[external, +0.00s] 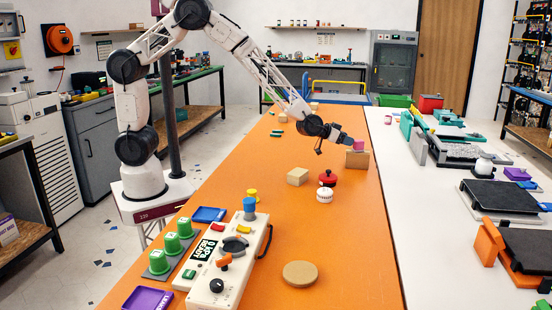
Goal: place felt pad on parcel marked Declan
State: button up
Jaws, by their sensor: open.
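A small pink piece (359,145), which looks like the felt pad, is at the top of a tan box-shaped parcel (357,160) near the table's right edge. My gripper (352,142) is open at the pink piece, right above the parcel. I cannot tell whether the fingers touch the pink piece. Another tan parcel (297,176) sits to the left and nearer the camera. Smaller tan blocks (283,118) lie farther back. No name is readable on any parcel, so I cannot tell which is marked Declan.
A red lidded pot (327,178) and a white jar (324,196) stand near the parcels. A control box (228,258), green cups (171,243) and a tan disc (300,274) are at the front. The orange table (350,240) is clear at front right.

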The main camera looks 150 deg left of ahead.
jog(key=shift+v, duration=2.45)
